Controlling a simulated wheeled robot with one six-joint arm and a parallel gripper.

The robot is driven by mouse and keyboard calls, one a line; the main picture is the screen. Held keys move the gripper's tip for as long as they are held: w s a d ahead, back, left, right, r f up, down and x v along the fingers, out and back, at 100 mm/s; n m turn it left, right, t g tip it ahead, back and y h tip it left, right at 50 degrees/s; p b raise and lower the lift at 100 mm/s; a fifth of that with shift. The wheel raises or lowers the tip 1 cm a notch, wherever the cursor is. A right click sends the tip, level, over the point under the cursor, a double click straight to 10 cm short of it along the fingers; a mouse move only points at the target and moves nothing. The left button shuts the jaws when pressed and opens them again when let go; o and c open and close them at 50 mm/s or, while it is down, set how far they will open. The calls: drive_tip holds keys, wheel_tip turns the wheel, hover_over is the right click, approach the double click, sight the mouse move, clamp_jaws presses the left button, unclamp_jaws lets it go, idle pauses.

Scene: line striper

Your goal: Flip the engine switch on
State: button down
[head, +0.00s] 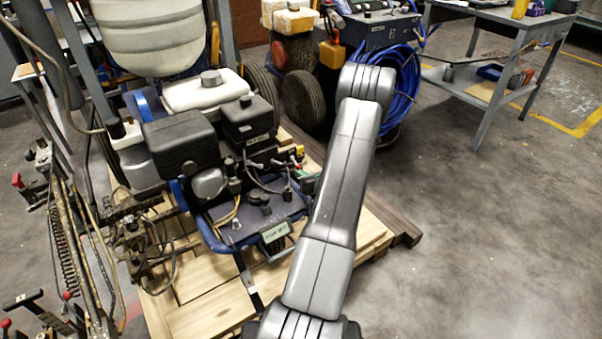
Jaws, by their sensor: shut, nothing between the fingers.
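The line striper's engine (208,184) stands on a blue frame left of centre in the head view. It has a black box-shaped cover (180,142), a second black housing (248,122) and a white tank (203,92). Small red, green and yellow parts (298,152) show at its right side, close to my arm's outline. I cannot tell which small part is the engine switch. My arm rises from the bottom centre and bends at the top, just right of the engine. My gripper is not visible; the arm's far end is hidden behind its own links.
The striper stands on a wooden pallet (375,228). Hoses and a spring (62,245) crowd the left. Behind are a wheeled machine (303,100) and a coil of blue hose (403,85). A grey workbench (480,95) stands at upper right. The right floor is clear.

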sight(298, 168)
drive_tip(key=shift+s+r+g+h+p, duration=0.1)
drive_tip(key=shift+r+g+h+p, duration=0.9)
drive_tip(key=shift+p, duration=1.85)
drive_tip(key=r+g+p, duration=0.1)
drive_tip(key=p, duration=0.2)
drive_tip(key=shift+d+r, duration=0.1)
drive_tip(key=shift+r, duration=0.2)
drive_tip(key=shift+r+g+h+p, duration=0.2)
drive_tip(key=shift+g+h+p, duration=0.3)
drive_tip(key=shift+g+p, duration=0.55)
drive_tip(key=shift+s+t+p, duration=0.1)
drive_tip(key=shift+t+p, duration=0.15)
drive_tip(key=shift+p, duration=0.25)
drive_tip(key=shift+f+b, duration=0.25)
drive_tip(key=shift+b, duration=0.1)
drive_tip(key=shift+r, duration=0.1)
drive_tip(key=shift+r+p, duration=0.55)
drive_tip(key=shift+r, duration=0.15)
